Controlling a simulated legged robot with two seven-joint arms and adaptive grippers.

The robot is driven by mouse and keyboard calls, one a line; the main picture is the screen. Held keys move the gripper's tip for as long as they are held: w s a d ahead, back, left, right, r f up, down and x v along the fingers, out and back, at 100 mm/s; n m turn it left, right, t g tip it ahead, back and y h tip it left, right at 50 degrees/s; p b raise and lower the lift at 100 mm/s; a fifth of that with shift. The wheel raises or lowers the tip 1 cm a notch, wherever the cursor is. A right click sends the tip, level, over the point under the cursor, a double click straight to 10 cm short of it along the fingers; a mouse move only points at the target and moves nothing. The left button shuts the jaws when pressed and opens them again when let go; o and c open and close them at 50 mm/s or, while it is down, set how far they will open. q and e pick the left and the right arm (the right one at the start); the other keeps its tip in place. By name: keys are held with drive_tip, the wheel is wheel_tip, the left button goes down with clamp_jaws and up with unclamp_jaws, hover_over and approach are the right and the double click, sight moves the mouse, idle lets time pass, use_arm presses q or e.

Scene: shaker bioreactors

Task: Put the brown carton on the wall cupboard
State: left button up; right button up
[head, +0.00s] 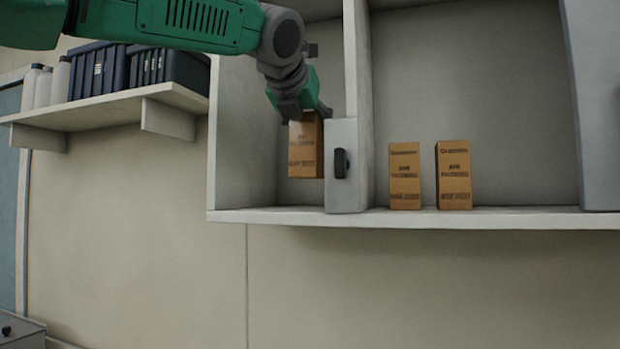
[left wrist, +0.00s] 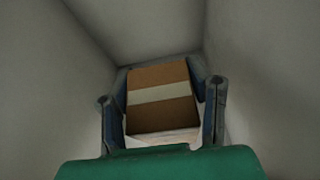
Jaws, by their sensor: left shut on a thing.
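A brown carton (head: 306,147) with dark print is upright in the left compartment of the wall cupboard (head: 420,218). My left gripper (head: 303,112) reaches in from above and is shut on the carton's top. In the left wrist view the carton (left wrist: 160,97) with a pale tape strip sits between the two fingers of my left gripper (left wrist: 161,105). In the head view the carton's bottom appears above the cupboard's floor, with a gap below it. My right gripper is not in view.
Two similar cartons (head: 405,176) (head: 453,175) stand in the middle compartment. A grey panel with a black handle (head: 340,163) stands at the divider, close right of the held carton. A shelf (head: 100,108) at left holds dark bins (head: 100,70) and white bottles (head: 42,88).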

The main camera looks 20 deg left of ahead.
sight(311, 155)
use_arm(q)
drive_tip(key=shift+s+a+f, duration=0.1)
drive_tip(key=shift+s+f, duration=0.1)
drive_tip(key=shift+f, duration=0.3)
drive_tip(key=f, duration=0.2)
drive_tip(key=w+f+b, duration=0.1)
drive_tip(key=f, duration=0.1)
drive_tip(key=shift+w+f, duration=0.1)
drive_tip(key=shift+f, duration=0.25)
drive_tip(key=shift+s+r, duration=0.1)
drive_tip(key=shift+s, duration=0.25)
drive_tip(key=o, duration=0.9)
drive_tip(key=shift+o, duration=0.2)
drive_tip(key=shift+w+f, duration=0.2)
drive_tip(key=shift+r, duration=0.1)
